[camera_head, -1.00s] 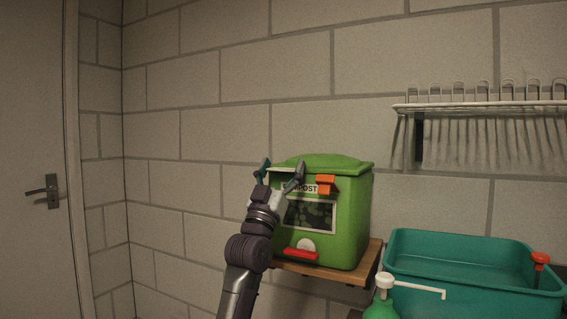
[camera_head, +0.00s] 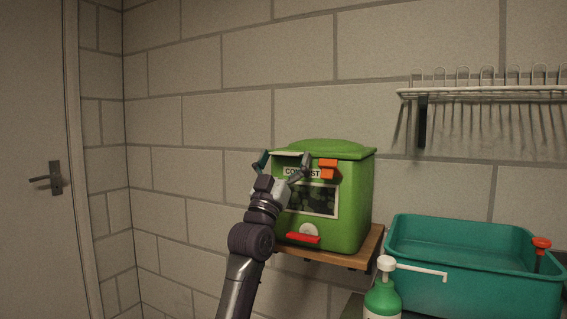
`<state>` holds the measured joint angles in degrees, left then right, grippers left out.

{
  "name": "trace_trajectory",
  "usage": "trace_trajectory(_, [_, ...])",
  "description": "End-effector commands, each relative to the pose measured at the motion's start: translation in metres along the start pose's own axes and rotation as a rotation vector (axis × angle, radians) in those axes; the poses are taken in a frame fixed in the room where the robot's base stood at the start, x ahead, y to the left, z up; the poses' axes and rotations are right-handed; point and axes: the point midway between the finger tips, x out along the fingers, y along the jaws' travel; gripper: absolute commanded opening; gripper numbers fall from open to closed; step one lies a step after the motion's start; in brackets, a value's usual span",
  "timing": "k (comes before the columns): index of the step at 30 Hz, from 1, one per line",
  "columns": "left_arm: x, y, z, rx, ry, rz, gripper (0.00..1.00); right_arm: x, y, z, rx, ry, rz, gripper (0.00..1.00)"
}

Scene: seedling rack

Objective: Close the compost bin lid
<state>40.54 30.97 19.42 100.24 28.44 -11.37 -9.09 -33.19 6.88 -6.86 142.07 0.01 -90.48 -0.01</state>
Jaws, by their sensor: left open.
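The green compost bin (camera_head: 357,205) stands on a small wooden shelf (camera_head: 372,241) against the wall. Its green lid (camera_head: 335,147) lies over the top and looks down. An orange latch (camera_head: 328,169) sits at the front edge of the lid, and a red handle (camera_head: 303,238) is low on the front. My left gripper (camera_head: 282,160) is open and empty at the upper left front of the bin, its fingers spread near the lid's front edge. I cannot tell whether it touches the lid. My right gripper is not in view.
A teal tub (camera_head: 470,262) with an orange tap stands at lower right. A green pump bottle (camera_head: 383,298) is in front of it. A white wire rack (camera_head: 480,92) hangs on the wall above. A door (camera_head: 35,150) is at far left.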

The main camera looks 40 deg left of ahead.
Motion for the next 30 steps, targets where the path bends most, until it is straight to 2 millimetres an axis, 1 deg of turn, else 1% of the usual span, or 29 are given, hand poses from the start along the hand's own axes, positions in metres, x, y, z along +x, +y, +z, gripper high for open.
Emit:
trace_trajectory(2, [-0.004, 0.0, 0.0, 0.0, 0.0, 0.0, 1.0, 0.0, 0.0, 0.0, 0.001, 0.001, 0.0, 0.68])
trace_trajectory(5, [-0.017, 0.001, 0.001, 0.0, -0.001, 0.001, 1.0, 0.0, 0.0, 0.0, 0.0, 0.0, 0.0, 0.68])
trace_trajectory(8, [-0.037, 0.001, 0.001, 0.001, -0.003, 0.001, 1.0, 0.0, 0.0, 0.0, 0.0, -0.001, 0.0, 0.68])
trace_trajectory(12, [-0.069, 0.001, 0.002, 0.002, -0.005, 0.001, 1.0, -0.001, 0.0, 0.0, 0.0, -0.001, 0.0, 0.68])
trace_trajectory(15, [-0.089, 0.0, 0.001, 0.001, -0.004, 0.001, 1.0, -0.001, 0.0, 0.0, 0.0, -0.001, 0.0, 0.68])
trace_trajectory(18, [-0.104, 0.001, 0.001, 0.0, -0.005, 0.001, 1.0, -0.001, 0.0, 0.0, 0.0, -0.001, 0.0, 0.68])
trace_trajectory(21, [-0.115, 0.001, 0.001, 0.0, -0.003, 0.0, 1.0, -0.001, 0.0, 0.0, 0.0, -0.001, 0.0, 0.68])
trace_trajectory(24, [-0.12, 0.001, 0.0, 0.001, -0.002, 0.001, 1.0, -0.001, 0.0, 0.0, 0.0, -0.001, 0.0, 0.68])
trace_trajectory(30, [-0.121, 0.001, 0.0, 0.0, -0.002, 0.001, 1.0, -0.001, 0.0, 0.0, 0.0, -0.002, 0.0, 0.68])
